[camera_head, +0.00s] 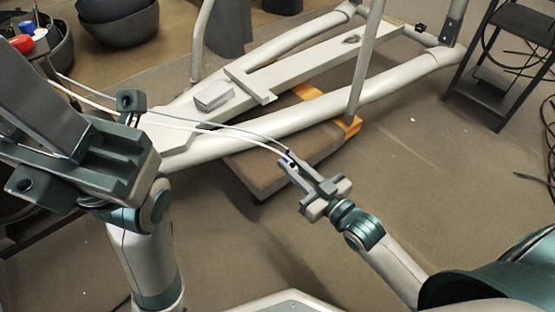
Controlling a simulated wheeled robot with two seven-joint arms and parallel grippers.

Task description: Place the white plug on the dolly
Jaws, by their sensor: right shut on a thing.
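My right gripper (289,162) is shut on the end of a white cable, where the plug (284,152) is small and mostly hidden between the fingertips. The gripper is above or just beside the near right edge of the dolly (250,172); the exact height cannot be told. The dolly has a brown padded top and light wooden parts, and lies partly under the grey elliptical frame. The white cable (215,129) runs left from the plug towards my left gripper (50,115). The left gripper is large and close to the camera, and its fingertips' gap cannot be made out.
The grey elliptical frame (310,112) with its long tubes lies across the dolly and beyond it. A black step stool (510,60) stands at the right. Dark bowls (120,25) sit at the upper left. The floor at right is mostly clear.

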